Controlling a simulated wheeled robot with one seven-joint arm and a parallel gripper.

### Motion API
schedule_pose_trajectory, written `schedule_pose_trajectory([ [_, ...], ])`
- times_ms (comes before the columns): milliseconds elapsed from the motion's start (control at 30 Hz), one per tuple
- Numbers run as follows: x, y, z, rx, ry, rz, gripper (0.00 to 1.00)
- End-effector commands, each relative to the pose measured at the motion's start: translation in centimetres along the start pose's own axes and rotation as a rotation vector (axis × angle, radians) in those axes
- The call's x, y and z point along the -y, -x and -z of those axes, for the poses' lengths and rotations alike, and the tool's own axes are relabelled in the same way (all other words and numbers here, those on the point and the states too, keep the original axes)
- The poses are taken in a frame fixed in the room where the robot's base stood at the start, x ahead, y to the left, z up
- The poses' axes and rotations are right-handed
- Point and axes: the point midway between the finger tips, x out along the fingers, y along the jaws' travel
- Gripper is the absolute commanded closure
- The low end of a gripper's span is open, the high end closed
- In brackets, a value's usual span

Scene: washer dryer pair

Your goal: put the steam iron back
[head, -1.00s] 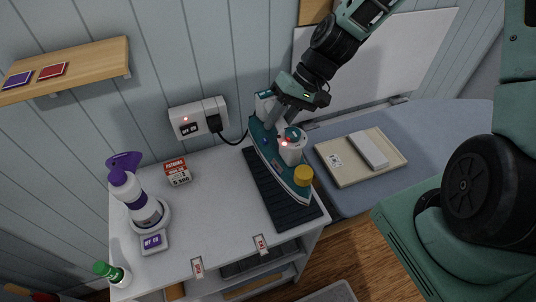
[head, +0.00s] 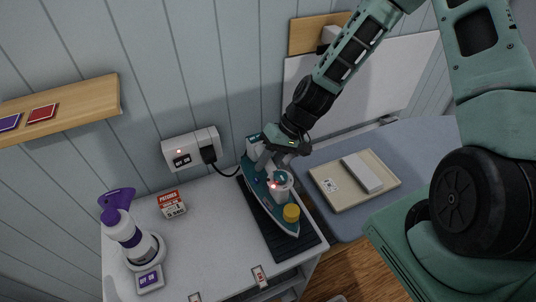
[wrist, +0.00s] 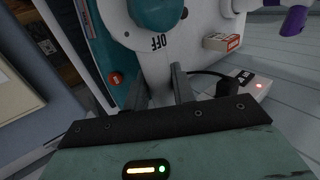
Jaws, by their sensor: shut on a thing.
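The steam iron (head: 267,194) has a teal and white body, a yellow cap and a small red light. It is over the black ribbed mat (head: 302,243) on the white cabinet top; whether it touches the mat is hard to tell. My gripper (head: 272,160) is shut on the iron near its rear, wall-side end. In the wrist view my gripper's fingers (wrist: 165,88) close around a white part of the iron (wrist: 152,62), below a teal dial marked OFF. A black cord runs from the iron area to the wall socket (head: 192,150), which has a red light.
A purple-topped spray bottle (head: 128,230) stands in a round holder at the left of the cabinet top (head: 205,225). A small red-and-white box (head: 172,204) is near the wall. A cream tray (head: 325,190) with a pale block lies on the blue-grey board at right. A wooden shelf (head: 75,108) is at upper left.

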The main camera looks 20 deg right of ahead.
Motion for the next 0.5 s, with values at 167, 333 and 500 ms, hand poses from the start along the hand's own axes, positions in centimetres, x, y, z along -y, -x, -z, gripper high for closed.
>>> schedule_pose_trajectory([
  [167,-0.9,-1.5,0.0,0.002,-0.002,0.003,1.00],
  [333,-1.4,-2.2,0.0,0.001,0.000,0.002,1.00],
  [500,-1.4,-2.2,0.0,0.000,0.000,0.001,1.00],
])
